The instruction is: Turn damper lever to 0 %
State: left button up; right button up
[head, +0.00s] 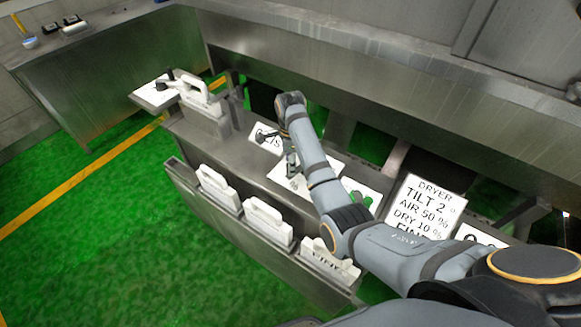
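My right arm comes in from the lower right and bends down at its wrist over the bench. My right gripper (291,172) points down at a white plate (325,162) on the bench top. It is small and partly hidden by the arm, so I cannot tell whether its fingers are open or touch anything. No damper lever can be made out for certain; the plate under the gripper is partly covered by the arm. A green control (358,200) sits on the white plate just right of the forearm. My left gripper is not in view.
A white sign (424,205) reads DRYER, TILT 2, AIR 50 %, DRY 10 %. White handled blocks (218,187) line the bench's (215,152) front ledge. Another handled block (203,105) and a plate with a dark knob (155,93) stand at the far left end. Green floor is clear at left.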

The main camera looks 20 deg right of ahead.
jog(key=shift+s+d+f, duration=0.1)
jog(key=shift+s+f, duration=0.15)
jog(key=shift+f, duration=0.65)
jog(key=shift+w+f, duration=0.15)
jog(key=shift+f, duration=0.15)
grip_shut()
